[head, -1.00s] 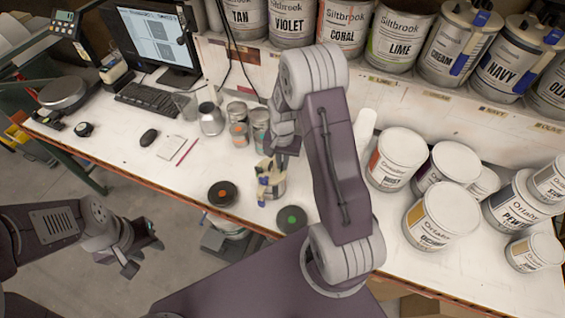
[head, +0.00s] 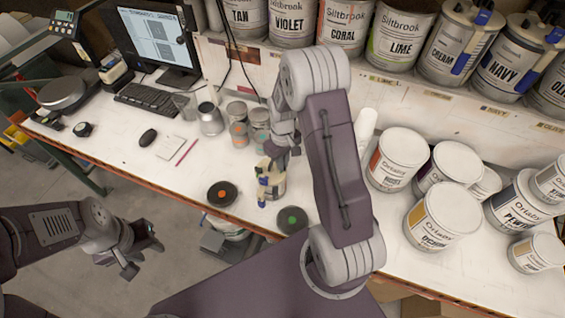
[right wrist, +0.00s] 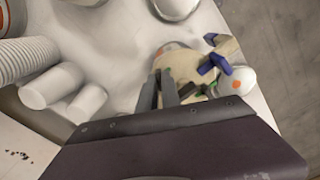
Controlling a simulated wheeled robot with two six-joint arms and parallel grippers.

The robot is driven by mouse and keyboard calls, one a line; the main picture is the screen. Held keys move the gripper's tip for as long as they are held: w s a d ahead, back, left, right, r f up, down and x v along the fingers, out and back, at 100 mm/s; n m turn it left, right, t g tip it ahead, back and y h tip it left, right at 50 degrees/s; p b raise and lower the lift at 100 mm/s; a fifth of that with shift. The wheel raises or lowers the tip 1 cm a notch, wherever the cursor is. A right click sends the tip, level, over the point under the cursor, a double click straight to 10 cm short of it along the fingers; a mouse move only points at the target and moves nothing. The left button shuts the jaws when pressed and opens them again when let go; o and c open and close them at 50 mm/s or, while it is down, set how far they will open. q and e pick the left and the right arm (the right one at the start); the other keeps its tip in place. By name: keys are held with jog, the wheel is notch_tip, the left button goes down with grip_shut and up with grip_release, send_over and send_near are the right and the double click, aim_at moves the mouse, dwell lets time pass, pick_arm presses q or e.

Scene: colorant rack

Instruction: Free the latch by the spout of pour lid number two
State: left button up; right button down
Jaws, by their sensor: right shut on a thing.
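A small can with a cream pour lid (head: 265,164) stands near the table's front edge in the head view, with blue parts (head: 263,183) on its near side. The right wrist view shows the cream lid (right wrist: 183,64), a blue latch (right wrist: 215,63) and small green bits. My right gripper (head: 284,158) is low over the lid. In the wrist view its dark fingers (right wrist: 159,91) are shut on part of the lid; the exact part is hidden. My left gripper (head: 143,258) looks open and empty, off the table at the left. No lid number is readable.
An orange-dotted black disc (head: 222,194) and a green-dotted one (head: 292,219) lie near the can. Small metal tins (head: 237,112) stand behind it. Several white paint pails, such as the ochre one (head: 440,216), crowd the right.

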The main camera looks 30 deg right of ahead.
jog(key=shift+n, duration=2)
jog(key=c, duration=1.5)
grip_release()
jog(key=shift+c, duration=0.2)
jog(key=shift+r, duration=0.1)
notch_tip(320, 180, up, 8)
jog(key=shift+f+b, duration=0.1)
jog(key=shift+b, duration=1.1)
jog(key=shift+r, duration=0.5)
